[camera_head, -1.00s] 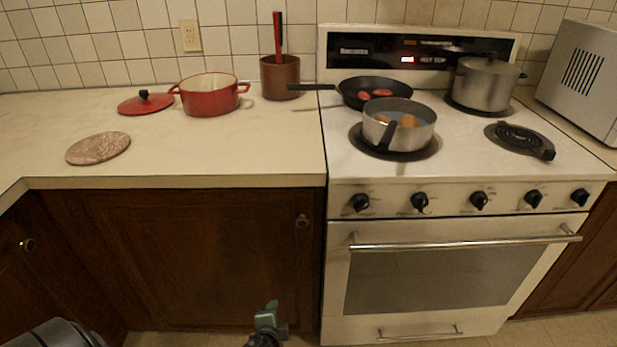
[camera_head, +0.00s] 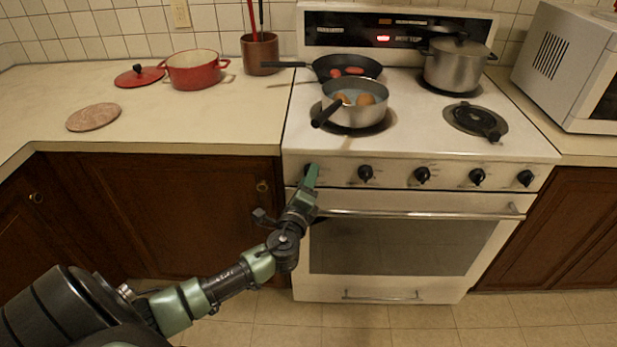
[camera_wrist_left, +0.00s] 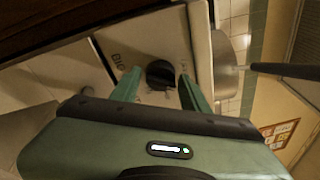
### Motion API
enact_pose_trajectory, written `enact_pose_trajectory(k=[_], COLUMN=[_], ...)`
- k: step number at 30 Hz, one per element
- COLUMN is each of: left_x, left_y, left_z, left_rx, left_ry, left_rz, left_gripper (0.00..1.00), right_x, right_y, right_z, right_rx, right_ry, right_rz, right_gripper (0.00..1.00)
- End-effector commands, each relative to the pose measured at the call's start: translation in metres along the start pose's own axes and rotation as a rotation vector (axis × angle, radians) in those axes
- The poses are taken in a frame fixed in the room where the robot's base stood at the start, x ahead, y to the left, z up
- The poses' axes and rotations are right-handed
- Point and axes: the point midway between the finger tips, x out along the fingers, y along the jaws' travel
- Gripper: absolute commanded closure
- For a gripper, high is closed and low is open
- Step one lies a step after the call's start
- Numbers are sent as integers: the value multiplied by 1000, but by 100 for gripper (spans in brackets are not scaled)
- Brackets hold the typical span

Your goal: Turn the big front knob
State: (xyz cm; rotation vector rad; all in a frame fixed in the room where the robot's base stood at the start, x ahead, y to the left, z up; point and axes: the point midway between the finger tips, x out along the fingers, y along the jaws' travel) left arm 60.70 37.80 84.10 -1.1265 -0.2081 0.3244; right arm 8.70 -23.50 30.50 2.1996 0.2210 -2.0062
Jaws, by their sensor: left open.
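The big front knob is a black knob (camera_wrist_left: 160,74) on the white stove panel, with lettering starting "BIG" beside it in the left wrist view. In the head view it is the leftmost knob (camera_head: 309,169), mostly hidden by my gripper. My left gripper (camera_head: 312,172) is at the left end of the stove front. In the left wrist view its two green fingers (camera_wrist_left: 157,86) are open, one on each side of the knob. I cannot tell whether they touch it. My right gripper is not in view.
Several other black knobs (camera_head: 423,175) line the panel to the right. The oven handle (camera_head: 420,214) runs just below. A saucepan (camera_head: 354,103) with brown items sits on the front left burner, its handle pointing toward the front left. A black skillet (camera_head: 345,68) is behind it.

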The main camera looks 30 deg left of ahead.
Motion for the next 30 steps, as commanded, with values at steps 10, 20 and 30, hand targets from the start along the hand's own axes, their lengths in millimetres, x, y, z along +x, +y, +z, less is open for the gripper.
enact_pose_trajectory(k=[10, 20, 30], left_x=[5, 4, 4], left_y=[0, 1, -3], left_z=[0, 0, 1], left_rx=[-1, 5, 131], left_ry=[1, 2, 13], left_rz=[1, 3, 26], left_gripper=[57, 100, 100], right_x=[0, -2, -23], right_y=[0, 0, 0], right_z=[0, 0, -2], right_rx=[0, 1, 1], right_ry=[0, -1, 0], right_rz=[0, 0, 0], right_gripper=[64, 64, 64])
